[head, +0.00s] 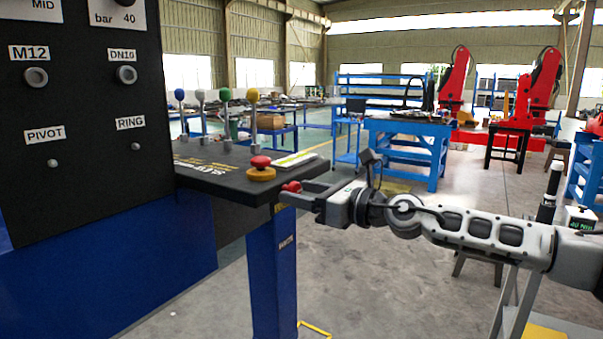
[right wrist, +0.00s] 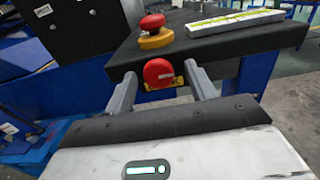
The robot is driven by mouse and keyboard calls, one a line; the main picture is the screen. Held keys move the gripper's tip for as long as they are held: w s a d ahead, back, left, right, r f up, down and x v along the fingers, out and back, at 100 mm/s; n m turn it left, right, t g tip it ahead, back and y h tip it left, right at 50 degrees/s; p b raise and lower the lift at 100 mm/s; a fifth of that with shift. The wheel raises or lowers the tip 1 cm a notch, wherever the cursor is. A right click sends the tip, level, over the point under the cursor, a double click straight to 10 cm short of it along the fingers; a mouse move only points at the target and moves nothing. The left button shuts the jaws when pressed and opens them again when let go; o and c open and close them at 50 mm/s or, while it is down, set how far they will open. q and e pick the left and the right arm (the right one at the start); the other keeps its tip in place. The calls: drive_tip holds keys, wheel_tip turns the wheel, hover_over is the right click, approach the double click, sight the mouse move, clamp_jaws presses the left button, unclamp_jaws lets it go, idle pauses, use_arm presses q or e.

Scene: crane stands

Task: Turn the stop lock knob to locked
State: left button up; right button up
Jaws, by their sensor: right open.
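A red knob (head: 291,186) sits on the front edge of the black console top (head: 215,184). In the right wrist view the red knob (right wrist: 158,72) has a yellow plate (right wrist: 178,81) behind it, its marking too small to read. My right gripper (head: 287,192) is at the console edge, open, with its fingers on either side of the knob. In the right wrist view the fingertips (right wrist: 160,76) flank the knob, with gaps showing on both sides. The knob's turned position cannot be told. My left gripper is not in view.
A red mushroom button on a yellow base (head: 261,168) stands on the console above the knob. Several ball-topped levers (head: 253,115) rise behind it. A white-and-yellow strip (right wrist: 235,22) lies alongside. A black panel (head: 80,110) stands at left.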

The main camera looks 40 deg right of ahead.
drive_tip(key=shift+w+a, duration=0.15)
drive_tip(key=shift+w, duration=0.05)
drive_tip(key=c, duration=1)
